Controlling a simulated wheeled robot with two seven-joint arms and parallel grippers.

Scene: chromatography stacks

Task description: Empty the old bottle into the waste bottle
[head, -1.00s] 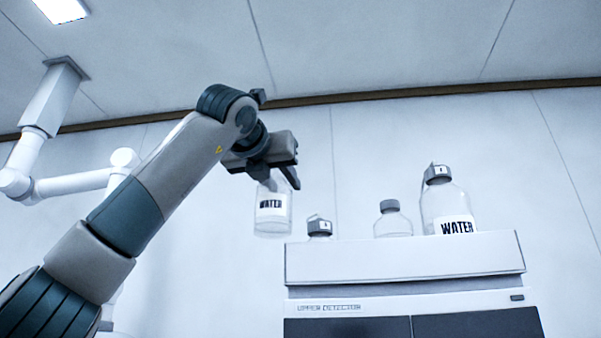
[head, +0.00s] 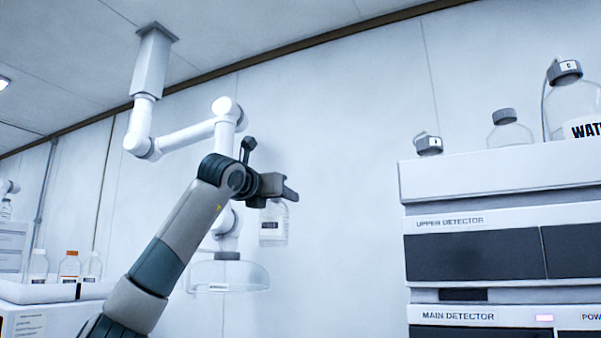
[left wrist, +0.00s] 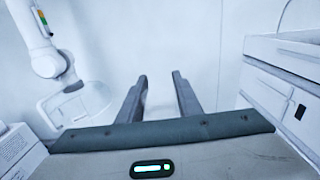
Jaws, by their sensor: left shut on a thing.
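My right gripper is not in view.
The detector stack (head: 480,225) stands at right, with a capped clear bottle (head: 509,131) and a large WATER bottle (head: 572,108) on top. A white jointed extraction arm with a clear hood (head: 228,274) hangs behind my left arm. The wall space between gripper and stack is clear.

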